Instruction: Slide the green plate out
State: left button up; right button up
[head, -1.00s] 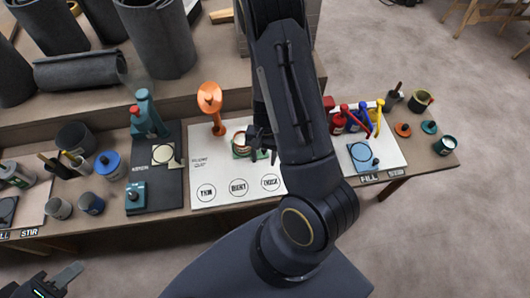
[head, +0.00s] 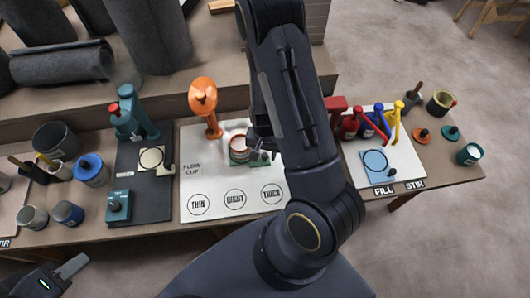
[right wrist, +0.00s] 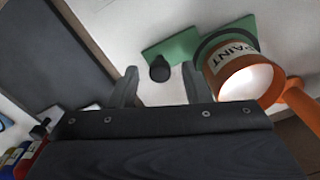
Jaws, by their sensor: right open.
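The green plate (head: 238,162) lies on the white flow cup board (head: 230,185), partly under a paint cup (head: 239,143) and partly hidden by my right gripper. In the right wrist view the green plate (right wrist: 172,50) has a round black knob (right wrist: 160,69) near its edge. The PAINT-labelled cup (right wrist: 228,60) is over the plate's right part. My right gripper (right wrist: 159,72) is open, with the knob showing between its fingertips and not gripped. It also shows in the head view (head: 262,150). My left gripper (head: 60,274) is at the lower left, away from the board; its jaw opening is unclear.
An orange stand (head: 203,105) rises close to the cup. A teal press (head: 131,117) stands on a dark board at left. Red, blue and yellow dispensers (head: 373,122) stand to the right of my right arm. The board's front has bare printed circles.

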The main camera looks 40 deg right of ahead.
jog(key=shift+f, duration=0.15)
grip_shut()
jog(key=s+d, duration=0.1)
jog(key=d, duration=0.1)
jog(key=s+d+b, duration=0.1)
jog(key=shift+d, duration=0.4)
grip_release()
jog(key=shift+s, duration=0.1)
